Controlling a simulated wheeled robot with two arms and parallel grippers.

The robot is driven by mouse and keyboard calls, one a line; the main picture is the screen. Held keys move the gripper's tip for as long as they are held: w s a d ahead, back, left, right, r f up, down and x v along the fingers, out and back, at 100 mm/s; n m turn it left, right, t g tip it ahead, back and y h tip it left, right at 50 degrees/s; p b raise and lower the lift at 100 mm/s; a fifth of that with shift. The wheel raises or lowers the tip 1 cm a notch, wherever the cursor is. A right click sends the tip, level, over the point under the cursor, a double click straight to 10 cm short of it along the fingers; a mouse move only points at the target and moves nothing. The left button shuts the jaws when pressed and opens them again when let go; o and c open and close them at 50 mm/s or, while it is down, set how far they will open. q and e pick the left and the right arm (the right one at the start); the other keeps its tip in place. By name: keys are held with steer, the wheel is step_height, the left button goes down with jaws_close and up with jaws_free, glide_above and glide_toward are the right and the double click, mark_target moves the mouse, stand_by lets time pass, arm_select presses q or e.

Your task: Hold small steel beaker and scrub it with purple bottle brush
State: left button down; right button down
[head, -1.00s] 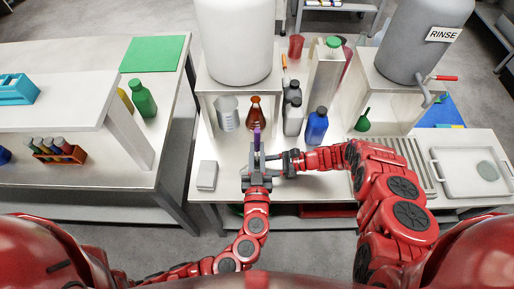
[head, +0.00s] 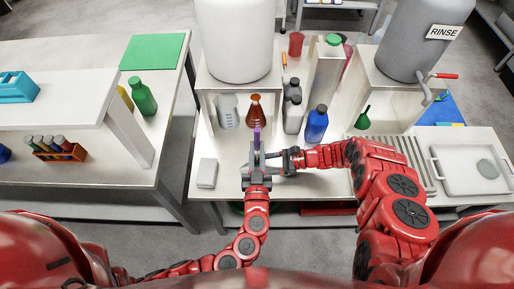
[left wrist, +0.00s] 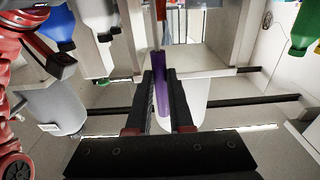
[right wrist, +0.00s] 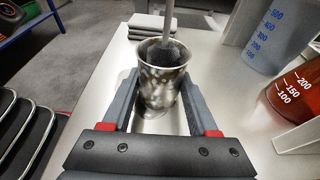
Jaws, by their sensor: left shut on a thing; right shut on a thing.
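The small steel beaker (right wrist: 158,96) is held upright between the fingers of my right gripper (right wrist: 160,82) in the right wrist view. The grey bristle head of the bottle brush (right wrist: 170,52) is inside the beaker's mouth, its shaft rising out of the top. My left gripper (left wrist: 160,84) is shut on the brush's purple handle (left wrist: 161,95) in the left wrist view. In the head view the purple handle (head: 257,138) stands up above my left gripper (head: 257,166). My right gripper (head: 284,161) reaches in from the right beside it. The beaker is mostly hidden there.
Behind the grippers stand a clear graduated beaker (head: 228,112), an amber flask (head: 256,110), grey bottles (head: 293,112) and a blue bottle (head: 317,124). A white tray (head: 438,178) is far right.

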arm_select(q)
steer(key=shift+f, duration=0.4)
steer(key=shift+d, duration=0.2)
